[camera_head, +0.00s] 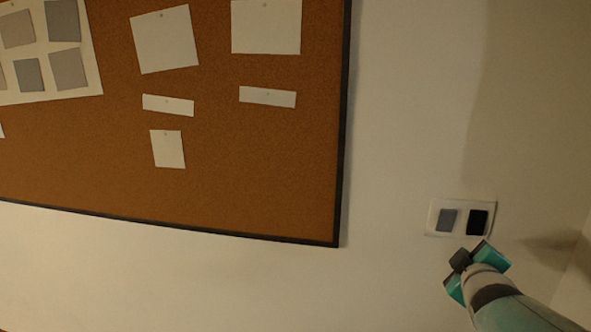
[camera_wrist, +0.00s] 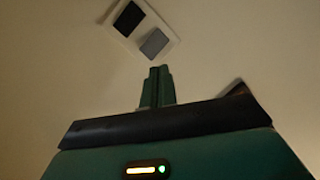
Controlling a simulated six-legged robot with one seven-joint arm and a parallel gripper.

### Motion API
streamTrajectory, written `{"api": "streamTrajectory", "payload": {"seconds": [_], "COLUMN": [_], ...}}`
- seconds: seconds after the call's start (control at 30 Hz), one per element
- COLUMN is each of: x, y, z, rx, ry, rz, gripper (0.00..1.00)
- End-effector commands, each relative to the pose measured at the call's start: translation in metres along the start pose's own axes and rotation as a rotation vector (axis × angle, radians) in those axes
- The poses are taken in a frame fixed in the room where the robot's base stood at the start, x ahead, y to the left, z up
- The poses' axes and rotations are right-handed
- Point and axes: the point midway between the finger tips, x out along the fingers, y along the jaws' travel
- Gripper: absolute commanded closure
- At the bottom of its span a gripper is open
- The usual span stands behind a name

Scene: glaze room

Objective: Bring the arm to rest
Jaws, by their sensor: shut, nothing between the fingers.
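My gripper (camera_head: 463,258) is at the lower right in the head view, just below a white wall plate and in front of the pale wall. In the wrist view its green fingers (camera_wrist: 158,72) lie together and point at the wall plate. They are shut with nothing between them. The wall plate (camera_head: 461,203) carries a grey rocker (camera_head: 447,219) and a black rocker (camera_head: 477,222). In the wrist view the black rocker (camera_wrist: 129,18) and the grey rocker (camera_wrist: 153,43) are both in full view. I cannot tell whether the fingertips touch the plate.
A cork board (camera_head: 240,170) with a dark frame and several pinned papers hangs on the wall to the left of my gripper. The wall (camera_head: 400,150) between board and plate is bare. A paler edge (camera_head: 580,280) shows at the far lower right.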

Motion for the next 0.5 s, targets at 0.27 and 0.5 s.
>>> {"api": "streamTrajectory", "payload": {"seconds": [0.27,0.5], "x": [-0.083,-0.181], "y": [-0.087,-0.161], "z": [-0.045,-0.061], "rx": [0.399,0.638], "ry": [-0.200,-0.431], "rz": [-0.310,-0.591], "gripper": [1.00,1.00]}}
